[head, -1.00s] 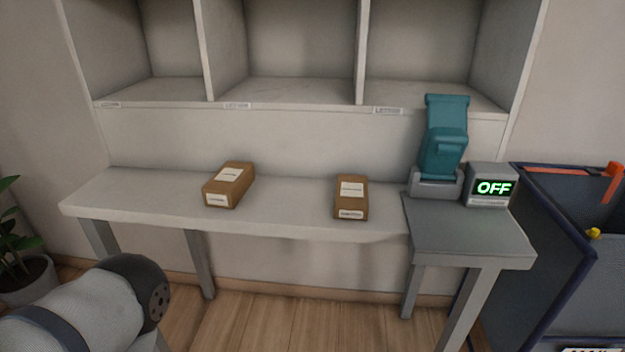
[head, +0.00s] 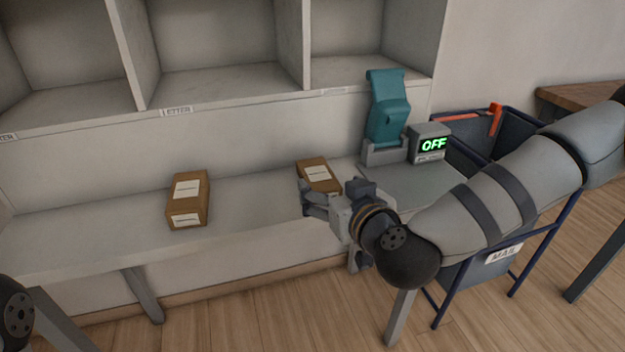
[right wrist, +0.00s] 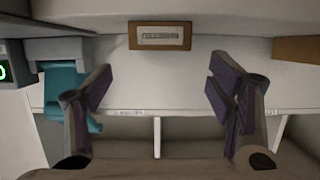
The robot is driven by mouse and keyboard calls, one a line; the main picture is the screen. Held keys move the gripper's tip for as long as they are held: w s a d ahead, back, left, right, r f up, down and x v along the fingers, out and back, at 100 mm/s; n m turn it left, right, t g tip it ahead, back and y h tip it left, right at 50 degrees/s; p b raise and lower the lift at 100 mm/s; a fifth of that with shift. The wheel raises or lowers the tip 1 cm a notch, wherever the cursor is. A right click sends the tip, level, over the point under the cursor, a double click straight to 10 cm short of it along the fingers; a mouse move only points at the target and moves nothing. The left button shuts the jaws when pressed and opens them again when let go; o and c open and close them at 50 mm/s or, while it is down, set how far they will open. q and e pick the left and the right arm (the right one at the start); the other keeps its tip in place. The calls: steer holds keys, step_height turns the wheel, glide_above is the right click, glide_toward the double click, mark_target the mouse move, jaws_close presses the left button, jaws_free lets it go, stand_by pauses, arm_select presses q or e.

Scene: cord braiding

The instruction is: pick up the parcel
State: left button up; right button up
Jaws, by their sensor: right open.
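Two brown parcels with white labels lie on the grey table. The left parcel (head: 188,200) stands clear of my arms. The right parcel (head: 318,174) is partly hidden behind my right gripper (head: 307,199), which is in front of its near end. In the right wrist view the label end of a parcel (right wrist: 160,36) shows at top centre, beyond and between the spread fingers (right wrist: 160,86). A second parcel (right wrist: 296,49) shows at the right edge there. My right gripper is open and empty. My left gripper is not in view.
A teal device (head: 388,108) and a small display (head: 431,145) reading OFF stand right of the parcels. Shelf compartments (head: 215,85) rise behind the table (head: 75,232). A blue mail cart (head: 478,262) is at the right, partly behind my right arm.

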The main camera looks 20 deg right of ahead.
mark_target(318, 174)
steer(key=b+x, duration=0.1)
steer(key=x, duration=0.6)
steer(key=shift+d+f, duration=0.1)
steer(key=shift+c, duration=0.3)
steer(key=c, duration=1.2)
